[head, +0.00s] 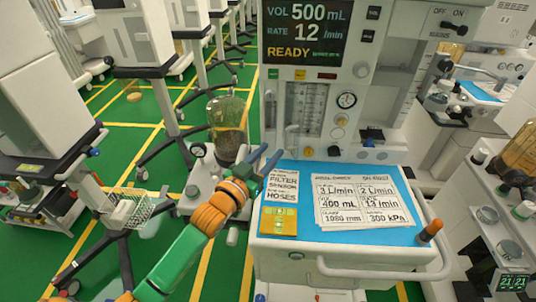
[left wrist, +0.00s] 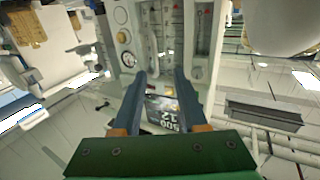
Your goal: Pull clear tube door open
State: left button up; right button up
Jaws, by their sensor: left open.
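The clear tube door (head: 305,108) is on the front of the anaesthesia cart, below the dark screen, with vertical flow tubes behind it. It looks closed, though its clear edges are hard to make out. The tube panel also shows in the left wrist view (left wrist: 174,30), beyond my fingertips. My left gripper (head: 272,154) is open and empty, with blue fingers. In the head view it appears below and left of the tube door, above the left end of the worktop. In the left wrist view the gripper (left wrist: 160,75) points toward the panel. My right gripper is out of view.
A blue worktop (head: 395,237) with printed cards projects below the panel. A glass canister (head: 228,125) stands left of the cart, close to my arm. A round gauge (head: 346,100) is right of the tubes. A white handle rail (head: 385,272) runs along the front.

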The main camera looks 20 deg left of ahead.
aim_at(297, 136)
pick_arm(q)
jog(key=shift+s, duration=0.15)
jog(key=shift+c, duration=0.2)
jog(key=shift+d+m, duration=0.1)
jog(key=shift+m, duration=0.5)
jog(key=c, duration=0.4)
jog(key=m, duration=0.3)
jog(key=s+m, duration=0.1)
jog(key=m, duration=0.3)
jog(key=d+m, duration=0.1)
jog(key=m, duration=0.2)
jog(key=shift+s+f+m+g+h, duration=0.15)
jog(key=shift+s+m+g+h, duration=0.15)
jog(key=shift+s+g+h, duration=0.1)
grip_shut()
jog(key=w+m, duration=0.2)
jog(key=w+d+m+p, duration=0.1)
jog(key=w+m, duration=0.1)
jog(key=w, duration=0.1)
jog(key=w+d+m, duration=0.1)
jog(key=w+m, duration=0.1)
jog(key=m, duration=0.1)
jog(key=shift+w+d+r+t+h+p, duration=0.25)
jog(key=shift+t+h+p, duration=0.05)
jog(key=shift+h+p, duration=0.1)
